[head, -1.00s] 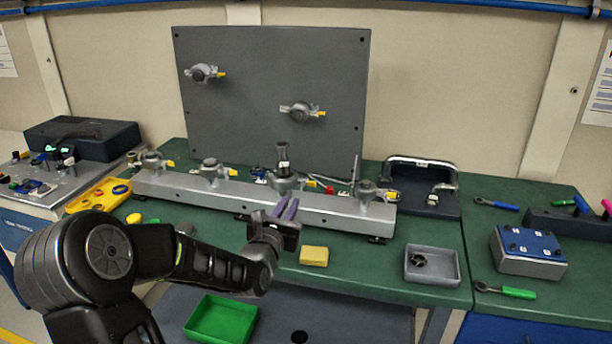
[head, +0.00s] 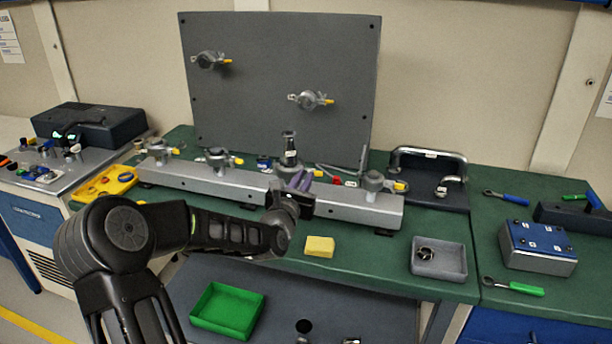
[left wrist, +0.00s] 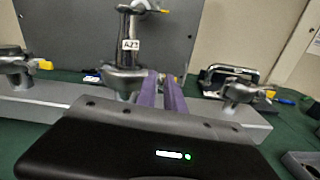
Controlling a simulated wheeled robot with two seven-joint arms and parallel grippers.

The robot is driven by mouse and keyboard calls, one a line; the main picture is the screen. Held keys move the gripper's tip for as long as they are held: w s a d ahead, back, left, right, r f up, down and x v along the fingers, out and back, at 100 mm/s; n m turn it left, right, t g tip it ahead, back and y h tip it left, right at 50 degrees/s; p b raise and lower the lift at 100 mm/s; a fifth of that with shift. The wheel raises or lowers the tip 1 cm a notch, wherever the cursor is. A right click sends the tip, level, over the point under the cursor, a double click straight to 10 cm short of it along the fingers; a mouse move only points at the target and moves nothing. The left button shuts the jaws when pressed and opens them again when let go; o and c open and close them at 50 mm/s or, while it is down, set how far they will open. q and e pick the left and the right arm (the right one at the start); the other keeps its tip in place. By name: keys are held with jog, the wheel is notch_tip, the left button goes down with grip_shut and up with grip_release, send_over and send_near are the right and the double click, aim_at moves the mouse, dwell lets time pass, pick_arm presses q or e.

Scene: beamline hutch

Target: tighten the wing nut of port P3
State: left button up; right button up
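A grey manifold rail (head: 240,186) lies along the green bench, with several clamped ports on top. The third port from the left (head: 290,167) carries an upright dark cylinder (head: 290,150), whose tag reads A23 in the left wrist view (left wrist: 131,45). I cannot read a P3 label on any port. Wing nuts with yellow ends show at neighbouring ports, such as the right end port (head: 373,182). My left gripper (head: 302,180) has purple fingers slightly apart and empty, just in front of the A23 port, partly covering it. In the left wrist view its fingers (left wrist: 161,88) point toward that port's right side.
An upright grey panel (head: 280,90) with two clamps stands behind the rail. A yellow block (head: 320,246), a grey tray (head: 439,270) and a blue-topped box (head: 538,242) are on the bench. A green bin (head: 228,310) sits lower, in front.

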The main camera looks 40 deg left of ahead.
pick_arm(q)
jog(key=shift+x, duration=0.95)
jog(key=shift+c, duration=0.4)
grip_shut()
dwell(0.3)
dwell(0.4)
jog(key=f+m+b, duration=0.1)
jog(key=m+b, duration=0.6)
jog(key=m, duration=0.1)
jog(key=d+f+m+b, duration=0.1)
jog(key=m+b, duration=0.6)
jog(key=f+m+b, duration=0.1)
jog(key=m+b, duration=0.7)
jog(key=shift+w+d+m, duration=0.15)
jog(key=shift+w+m, duration=0.1)
jog(key=shift+m, duration=0.05)
dwell(0.4)
